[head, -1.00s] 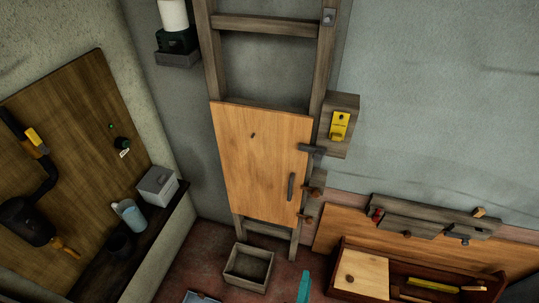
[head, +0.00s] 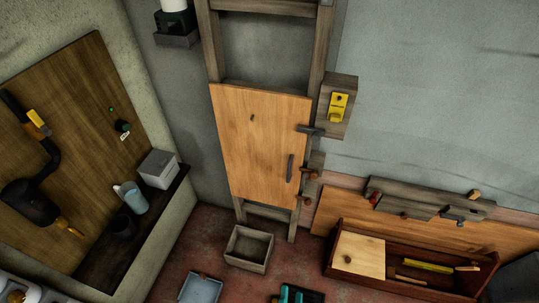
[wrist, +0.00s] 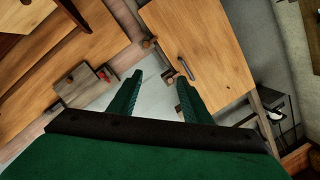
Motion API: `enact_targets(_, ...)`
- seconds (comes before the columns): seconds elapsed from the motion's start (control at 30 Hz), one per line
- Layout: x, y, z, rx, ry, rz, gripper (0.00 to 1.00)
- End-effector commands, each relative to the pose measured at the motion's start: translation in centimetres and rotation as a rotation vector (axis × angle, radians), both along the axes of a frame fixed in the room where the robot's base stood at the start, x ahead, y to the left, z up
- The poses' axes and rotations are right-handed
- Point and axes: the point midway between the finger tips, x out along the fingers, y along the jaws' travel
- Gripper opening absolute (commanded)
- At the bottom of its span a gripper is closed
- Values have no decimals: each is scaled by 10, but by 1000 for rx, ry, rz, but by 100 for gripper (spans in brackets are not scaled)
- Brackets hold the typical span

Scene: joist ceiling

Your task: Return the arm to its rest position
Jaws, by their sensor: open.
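My gripper (wrist: 160,78) shows in the wrist view as two green fingers with a clear gap between them. It is open and nothing is between the fingers. Beyond the fingertips the wrist view shows the wooden door panel (wrist: 200,45) and pale wall. The fingers appear apart from the door. In the head view, small teal shapes at the bottom edge look like part of my gripper, but most of the arm is out of frame.
The door (head: 260,145) looks shut in its frame, with a yellow-fronted box (head: 338,105) beside it. An open wooden box (head: 249,248) stands below. A long toolbox (head: 420,283) is at right; a wooden board (head: 75,150) with tools and a ledge are at left.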

Motion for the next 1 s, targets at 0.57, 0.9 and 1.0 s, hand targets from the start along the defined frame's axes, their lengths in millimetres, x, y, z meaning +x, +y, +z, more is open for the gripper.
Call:
enact_targets(0.57,-111,66,169,-650,167,216,44)
enact_targets(0.9,-117,71,190,-729,182,238,44)
enact_targets(1.0,-117,71,190,-727,181,238,44)
